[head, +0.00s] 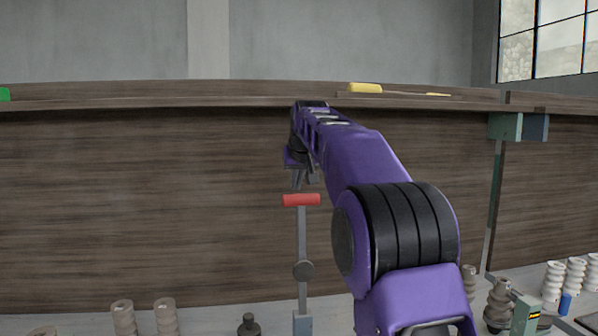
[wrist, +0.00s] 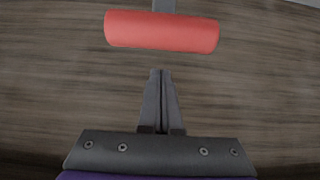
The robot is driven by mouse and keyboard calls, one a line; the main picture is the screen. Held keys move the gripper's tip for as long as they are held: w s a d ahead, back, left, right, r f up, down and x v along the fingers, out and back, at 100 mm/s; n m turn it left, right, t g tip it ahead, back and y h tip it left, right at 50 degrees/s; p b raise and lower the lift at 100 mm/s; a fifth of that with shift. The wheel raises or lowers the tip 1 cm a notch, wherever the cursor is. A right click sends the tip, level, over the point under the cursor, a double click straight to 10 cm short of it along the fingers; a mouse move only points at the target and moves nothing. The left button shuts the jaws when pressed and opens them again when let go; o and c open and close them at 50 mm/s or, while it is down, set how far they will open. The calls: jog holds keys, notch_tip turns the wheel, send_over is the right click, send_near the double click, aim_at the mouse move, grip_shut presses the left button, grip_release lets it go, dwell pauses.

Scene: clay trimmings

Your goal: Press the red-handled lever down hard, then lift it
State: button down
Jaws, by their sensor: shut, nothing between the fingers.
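The lever's red handle (head: 301,200) sits crosswise on top of a grey upright bar (head: 302,237) in the head view, in front of a wood panel. The bar has a round grey hub (head: 303,271) and a grey block (head: 302,325) at its foot. The red handle also shows large in the wrist view (wrist: 162,31), at the top, level or nearly so. My gripper (head: 298,187) is just above the handle in the head view. In the wrist view its fingertips (wrist: 162,72) are together and empty, with a visible gap to the handle.
A dark wood panel (head: 120,200) spans the background. A yellow object (head: 365,88) lies on the ledge above. Beige ribbed pieces (head: 165,314) stand low at the left, and more stand at the right. A small dark knob (head: 248,324) is left of the lever's foot.

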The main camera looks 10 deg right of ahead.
jog(key=s, duration=0.1)
jog(key=s+f, duration=0.1)
jog(key=s, duration=0.1)
jog(key=shift+s, duration=0.15)
dwell(0.4)
jog(key=shift+s+f+b, duration=0.1)
jog(key=shift+s+b, duration=0.05)
jog(key=shift+b, duration=0.4)
